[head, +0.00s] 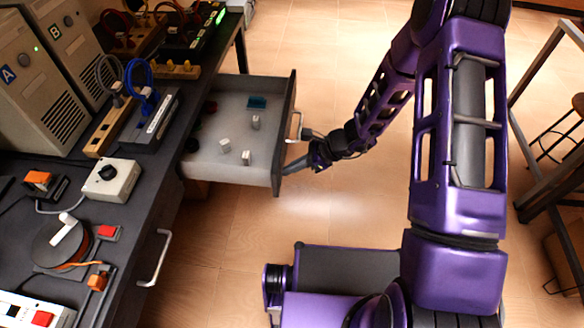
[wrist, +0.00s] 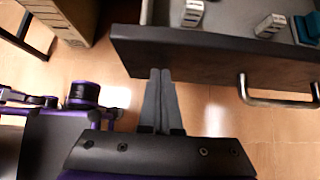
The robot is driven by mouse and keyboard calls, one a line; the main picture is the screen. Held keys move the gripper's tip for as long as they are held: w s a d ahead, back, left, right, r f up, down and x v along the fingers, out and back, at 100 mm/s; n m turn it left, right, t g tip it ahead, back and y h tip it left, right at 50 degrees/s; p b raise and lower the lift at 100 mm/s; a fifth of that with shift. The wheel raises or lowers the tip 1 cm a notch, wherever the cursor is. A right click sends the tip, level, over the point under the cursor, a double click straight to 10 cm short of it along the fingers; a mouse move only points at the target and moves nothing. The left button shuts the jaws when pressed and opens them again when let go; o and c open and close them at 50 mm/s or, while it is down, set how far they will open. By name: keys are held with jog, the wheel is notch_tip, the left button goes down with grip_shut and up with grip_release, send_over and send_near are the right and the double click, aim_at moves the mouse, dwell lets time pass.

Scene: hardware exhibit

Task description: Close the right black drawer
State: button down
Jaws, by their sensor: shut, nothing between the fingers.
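The black drawer (head: 281,136) stands pulled out from the dark desk in the head view, with small white blocks and a blue piece in its light tray. Its front panel also shows in the wrist view (wrist: 210,58). Its metal handle (head: 295,126) is on the panel's outer face, and in the wrist view the handle (wrist: 280,98) is to the right of my fingers. My gripper (head: 287,171) is shut and empty, its fingertips at the near end of the drawer front. In the wrist view my gripper (wrist: 160,72) points at the panel's lower edge; I cannot tell whether they touch.
Another handle (head: 157,257) is on the desk front nearer to me, where that drawer looks shut. The desk top (head: 140,190) carries switches, cables and two grey computer towers (head: 38,90). A table frame and a stool (head: 565,125) stand at the right. The floor beyond the drawer is clear.

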jog(key=b, duration=0.2)
send_near(193, 159)
jog(key=s+a, duration=0.2)
jog(key=s+a+f, duration=0.1)
jog(key=s+a, duration=0.1)
jog(key=shift+f, duration=0.1)
jog(key=shift+a, duration=0.3)
